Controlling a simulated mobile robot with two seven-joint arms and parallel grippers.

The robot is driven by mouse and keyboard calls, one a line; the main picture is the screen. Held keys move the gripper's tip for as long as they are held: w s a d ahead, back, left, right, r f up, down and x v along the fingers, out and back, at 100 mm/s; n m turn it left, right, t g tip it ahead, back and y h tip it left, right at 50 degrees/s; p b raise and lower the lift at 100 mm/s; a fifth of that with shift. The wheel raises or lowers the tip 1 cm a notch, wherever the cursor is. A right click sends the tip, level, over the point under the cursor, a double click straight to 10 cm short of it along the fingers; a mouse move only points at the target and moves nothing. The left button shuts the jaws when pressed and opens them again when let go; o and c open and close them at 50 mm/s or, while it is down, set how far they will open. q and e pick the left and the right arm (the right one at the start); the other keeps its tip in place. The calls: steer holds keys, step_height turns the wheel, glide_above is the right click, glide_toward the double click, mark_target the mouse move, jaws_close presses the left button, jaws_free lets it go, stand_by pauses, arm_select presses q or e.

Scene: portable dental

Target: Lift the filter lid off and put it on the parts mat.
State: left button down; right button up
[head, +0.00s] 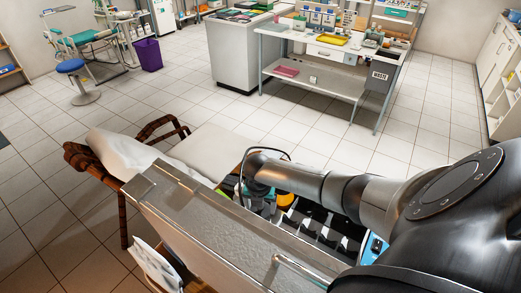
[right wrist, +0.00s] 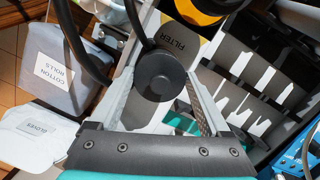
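A black round lid (right wrist: 162,75) with a small centre disc lies between the two fingers of my right gripper in the right wrist view. A panel marked FILTER (right wrist: 187,36) shows just beyond it. The fingers of my right gripper (right wrist: 165,72) stand wide apart, one along each side of the lid. I cannot tell whether they press on it. In the head view my right gripper (head: 258,200) reaches down into the open case (head: 225,222), and the lid is hidden there. I cannot make out the parts mat for certain. My left gripper is out of view.
In the right wrist view, a black hose (right wrist: 78,42) curves past the left finger, and a yellow-orange part (right wrist: 200,10) is close above. Black dividers (right wrist: 255,85) stand at right. COTTON ROLLS (right wrist: 55,78) and GLOVES (right wrist: 38,130) packs lie left. A workbench (head: 320,80) stands farther off.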

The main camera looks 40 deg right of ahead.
steer(key=c, duration=0.8)
steer(key=shift+o, duration=0.2)
steer(key=shift+r, duration=0.1)
